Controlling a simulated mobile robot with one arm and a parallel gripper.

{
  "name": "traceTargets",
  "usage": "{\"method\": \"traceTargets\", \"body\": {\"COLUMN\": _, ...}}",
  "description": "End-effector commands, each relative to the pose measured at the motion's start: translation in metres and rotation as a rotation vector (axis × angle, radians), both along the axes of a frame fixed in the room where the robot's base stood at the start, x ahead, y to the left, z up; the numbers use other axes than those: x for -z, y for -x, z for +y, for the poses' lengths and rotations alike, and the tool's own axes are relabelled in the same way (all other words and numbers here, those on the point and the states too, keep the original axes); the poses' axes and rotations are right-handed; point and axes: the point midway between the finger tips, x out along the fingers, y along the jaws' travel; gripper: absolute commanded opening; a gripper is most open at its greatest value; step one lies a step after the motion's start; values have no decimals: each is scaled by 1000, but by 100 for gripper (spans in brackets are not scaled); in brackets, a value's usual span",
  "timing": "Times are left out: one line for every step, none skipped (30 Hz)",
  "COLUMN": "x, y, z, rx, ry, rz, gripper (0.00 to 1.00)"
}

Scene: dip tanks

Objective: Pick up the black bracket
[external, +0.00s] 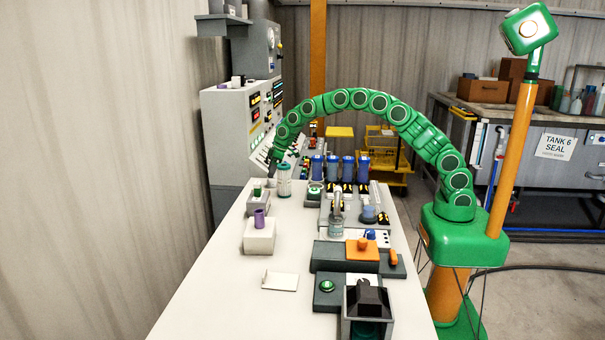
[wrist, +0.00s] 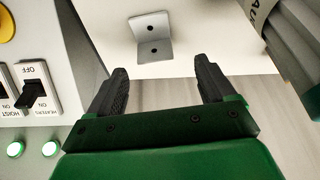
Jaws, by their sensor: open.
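In the wrist view, a small L-shaped bracket (wrist: 152,36) with two holes sits on a white surface just beyond my fingertips. It looks grey rather than black in this light. My gripper (wrist: 162,70) is open and empty, with the bracket apart from both fingers and ahead of the gap between them. I cannot make out the bracket in the external view.
A panel with switches (wrist: 32,90) and green lights is left of my gripper in the wrist view; a grey cylindrical thing (wrist: 296,35) is at right. On the table (external: 215,300), a purple cylinder (external: 259,219) stands on a white block. The front left is clear.

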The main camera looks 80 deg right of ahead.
Motion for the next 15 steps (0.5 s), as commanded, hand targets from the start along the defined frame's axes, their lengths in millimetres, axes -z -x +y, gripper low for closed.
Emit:
{"method": "traceTargets", "body": {"x": 3, "y": -1, "z": 0, "rx": 0, "ry": 0, "rz": 1, "gripper": 83}}
{"method": "traceTargets", "body": {"x": 4, "y": -1, "z": 0, "rx": 0, "ry": 0, "rz": 1, "gripper": 83}}
{"method": "traceTargets", "body": {"x": 4, "y": -2, "z": 0, "rx": 0, "ry": 0, "rz": 1, "gripper": 83}}
{"method": "traceTargets", "body": {"x": 5, "y": -2, "z": 0, "rx": 0, "ry": 0, "rz": 0, "gripper": 83}}
{"method": "traceTargets", "body": {"x": 6, "y": -3, "z": 0, "rx": 0, "ry": 0, "rz": 1, "gripper": 83}}
{"method": "traceTargets", "body": {"x": 8, "y": -4, "z": 0, "rx": 0, "ry": -1, "rz": 1, "gripper": 83}}
{"method": "traceTargets", "body": {"x": 10, "y": -4, "z": 0, "rx": 0, "ry": -1, "rz": 1, "gripper": 83}}
{"method": "traceTargets", "body": {"x": 12, "y": -5, "z": 0, "rx": 0, "ry": -1, "rz": 2, "gripper": 83}}
{"method": "traceTargets", "body": {"x": 15, "y": -7, "z": -1, "rx": 0, "ry": -1, "rz": 2, "gripper": 83}}
{"method": "traceTargets", "body": {"x": 18, "y": -8, "z": -1, "rx": 0, "ry": -1, "rz": 2, "gripper": 83}}
{"method": "traceTargets", "body": {"x": 20, "y": -9, "z": -2, "rx": 0, "ry": 0, "rz": 2, "gripper": 83}}
{"method": "traceTargets", "body": {"x": 24, "y": -11, "z": -2, "rx": 0, "ry": 0, "rz": 2, "gripper": 83}}
{"method": "traceTargets", "body": {"x": 26, "y": -13, "z": -3, "rx": 0, "ry": 0, "rz": 2, "gripper": 83}}
{"method": "traceTargets", "body": {"x": 28, "y": -14, "z": -3, "rx": 0, "ry": 1, "rz": 1, "gripper": 83}}
{"method": "traceTargets", "body": {"x": 31, "y": -16, "z": -4, "rx": 0, "ry": 1, "rz": 1, "gripper": 83}}
